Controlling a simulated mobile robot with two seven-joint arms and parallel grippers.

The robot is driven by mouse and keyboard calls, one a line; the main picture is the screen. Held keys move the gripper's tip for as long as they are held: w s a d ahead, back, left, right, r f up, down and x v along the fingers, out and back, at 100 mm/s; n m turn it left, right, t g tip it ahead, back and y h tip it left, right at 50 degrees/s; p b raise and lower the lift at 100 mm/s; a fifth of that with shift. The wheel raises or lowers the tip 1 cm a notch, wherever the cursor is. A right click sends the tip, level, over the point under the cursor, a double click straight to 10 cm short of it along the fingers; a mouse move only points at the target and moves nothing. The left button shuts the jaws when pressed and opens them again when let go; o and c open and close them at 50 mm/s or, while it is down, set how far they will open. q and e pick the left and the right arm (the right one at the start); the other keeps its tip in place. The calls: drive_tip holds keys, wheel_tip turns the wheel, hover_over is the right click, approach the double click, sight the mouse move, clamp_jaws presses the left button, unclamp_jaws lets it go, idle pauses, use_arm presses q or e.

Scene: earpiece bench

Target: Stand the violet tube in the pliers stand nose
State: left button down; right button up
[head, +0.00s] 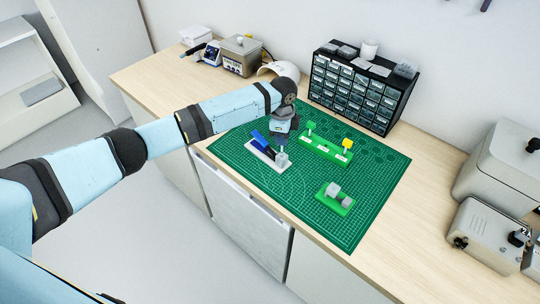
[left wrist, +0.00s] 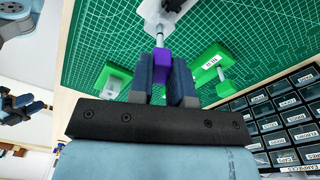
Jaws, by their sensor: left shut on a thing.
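My left gripper (head: 281,146) points down over the mat, just behind the white stand. In the left wrist view, its two dark blue fingers (left wrist: 163,78) are shut on the violet tube (left wrist: 161,63). A thin pale rod (left wrist: 159,38) lines up with the tube's far end, towards the white stand (left wrist: 150,12); whether they touch I cannot tell. In the head view the white stand (head: 254,154) carries a blue piece (head: 260,137) and a grey upright part (head: 282,160). The violet tube cannot be made out there.
A green rack (head: 322,150) with green and yellow pieces stands right of the gripper. A green block with grey parts (head: 335,199) lies nearer the front. The green cutting mat (head: 375,190) is otherwise clear. A black drawer cabinet (head: 352,90) stands behind.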

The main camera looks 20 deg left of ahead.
use_arm(q)
drive_tip(key=shift+f, duration=0.6)
drive_tip(key=c, duration=1)
unclamp_jaws()
drive_tip(key=shift+r, duration=0.1)
wheel_tip(320, 180, up, 14)
drive_tip(key=b, duration=0.2)
drive_tip(key=shift+a+b, duration=0.2)
drive_tip(key=shift+b, duration=0.2)
drive_tip(key=shift+f, duration=0.2)
